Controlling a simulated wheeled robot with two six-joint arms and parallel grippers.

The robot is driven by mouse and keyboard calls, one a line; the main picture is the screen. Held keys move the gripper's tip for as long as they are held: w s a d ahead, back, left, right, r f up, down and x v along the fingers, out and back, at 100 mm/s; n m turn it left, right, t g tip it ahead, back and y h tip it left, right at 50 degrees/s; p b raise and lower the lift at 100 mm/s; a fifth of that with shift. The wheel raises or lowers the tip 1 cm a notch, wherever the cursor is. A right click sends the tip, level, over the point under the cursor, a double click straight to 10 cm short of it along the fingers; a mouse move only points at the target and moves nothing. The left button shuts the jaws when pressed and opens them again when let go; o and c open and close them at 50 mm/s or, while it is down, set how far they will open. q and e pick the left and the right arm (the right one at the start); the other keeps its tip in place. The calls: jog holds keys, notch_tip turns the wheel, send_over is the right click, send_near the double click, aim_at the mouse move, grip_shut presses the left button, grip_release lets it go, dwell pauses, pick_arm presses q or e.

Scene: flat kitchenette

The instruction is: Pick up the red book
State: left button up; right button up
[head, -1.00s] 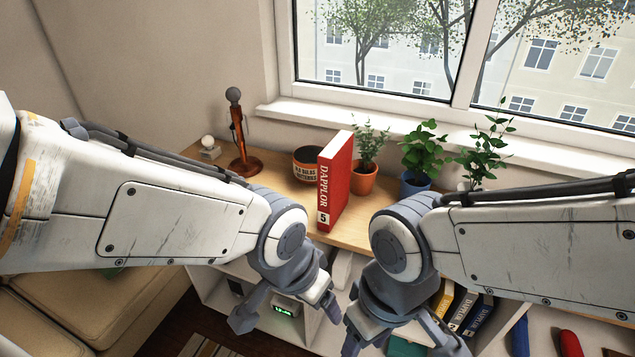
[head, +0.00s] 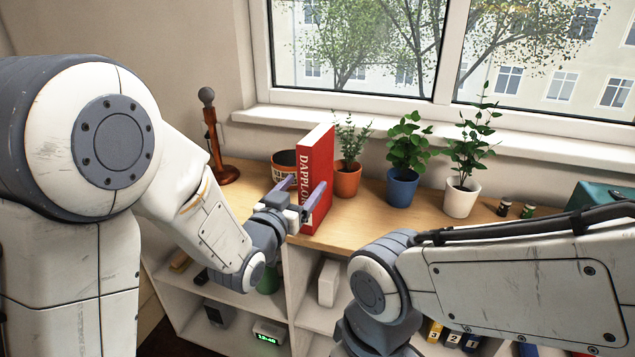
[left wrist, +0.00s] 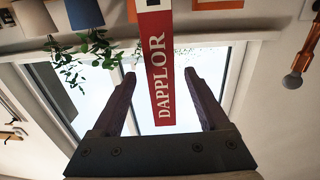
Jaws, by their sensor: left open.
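The red book (head: 318,160), with "DAPPLOR" on its spine, stands upright on the wooden top near its front edge. My left gripper (head: 303,188) is open at the lower part of the spine, with one finger toward each side of the book. In the left wrist view the book (left wrist: 146,42) appears between the two spread fingers of the left gripper (left wrist: 160,78). I cannot tell whether a finger touches it. The left fingers hide part of the lower spine and cover. My right arm is at lower right; its gripper is below the picture.
A round tin (head: 284,160) stands behind the book at left. Plants in an orange pot (head: 347,181), a blue pot (head: 403,189) and a white pot (head: 461,199) stand to its right. A microphone stand (head: 213,145) is farther left. Shelves with a clock (head: 268,333) lie below.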

pick_arm(q)
jog(key=x, duration=0.4)
jog(key=p+x, duration=0.1)
jog(key=x, duration=0.3)
jog(key=shift+w+f, duration=0.15)
jog(key=shift+f, duration=0.1)
grip_shut()
dwell(1.0)
jog(key=shift+r, duration=0.15)
